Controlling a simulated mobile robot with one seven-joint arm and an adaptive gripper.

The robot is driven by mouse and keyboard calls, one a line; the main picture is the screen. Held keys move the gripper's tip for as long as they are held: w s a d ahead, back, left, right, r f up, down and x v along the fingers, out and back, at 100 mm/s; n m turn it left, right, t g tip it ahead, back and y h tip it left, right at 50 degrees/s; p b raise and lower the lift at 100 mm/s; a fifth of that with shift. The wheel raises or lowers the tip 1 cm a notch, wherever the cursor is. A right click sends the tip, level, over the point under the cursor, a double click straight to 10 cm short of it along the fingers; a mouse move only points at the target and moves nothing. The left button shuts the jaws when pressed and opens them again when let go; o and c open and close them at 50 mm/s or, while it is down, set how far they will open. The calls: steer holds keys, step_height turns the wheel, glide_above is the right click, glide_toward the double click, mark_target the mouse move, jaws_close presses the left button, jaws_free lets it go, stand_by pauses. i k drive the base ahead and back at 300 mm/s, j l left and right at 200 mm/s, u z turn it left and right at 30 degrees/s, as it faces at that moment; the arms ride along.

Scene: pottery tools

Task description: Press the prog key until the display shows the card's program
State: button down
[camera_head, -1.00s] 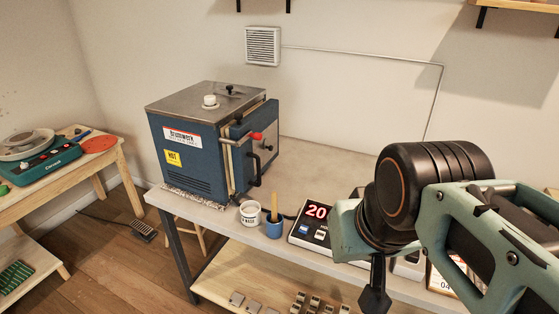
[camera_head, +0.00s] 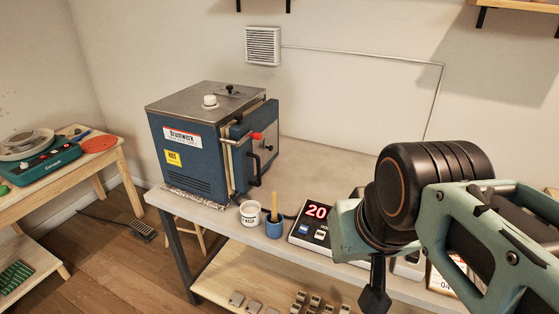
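The controller box (camera_head: 298,240) lies on the table right of the kiln. Its display (camera_head: 316,211) shows red digits starting "20"; any digits further right are hidden by my arm. Below the display are a blue key (camera_head: 304,230) and a pale key (camera_head: 321,235); their labels are too small to read. My gripper (camera_head: 374,300) points down in front of the table's front edge, right of the controller and apart from the visible keys. Its fingers show as one dark shape. A framed card (camera_head: 446,284) at the right shows "04" in part; my arm covers the rest.
A blue kiln (camera_head: 190,150) stands on the table (camera_head: 185,208). A white jar (camera_head: 250,214) and a blue cup (camera_head: 274,228) with a wooden stick stand between kiln and controller. Small metal pieces (camera_head: 300,302) lie on the lower shelf. A pottery wheel (camera_head: 45,165) is far left.

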mark_target(303, 229)
steer(key=i+l, duration=0.1)
steer(key=l, duration=0.3)
steer(key=i+l, duration=0.1)
steer(key=l, duration=0.35)
steer(key=i+l, duration=0.1)
steer(key=l, duration=0.3)
steer(key=u, duration=2.05)
steer(key=j+u, duration=0.15)
steer(key=i+j, duration=0.15)
steer(key=j, duration=0.25)
steer(key=l, duration=0.25)
steer(key=k+l, duration=0.15)
steer(key=l, duration=0.1)
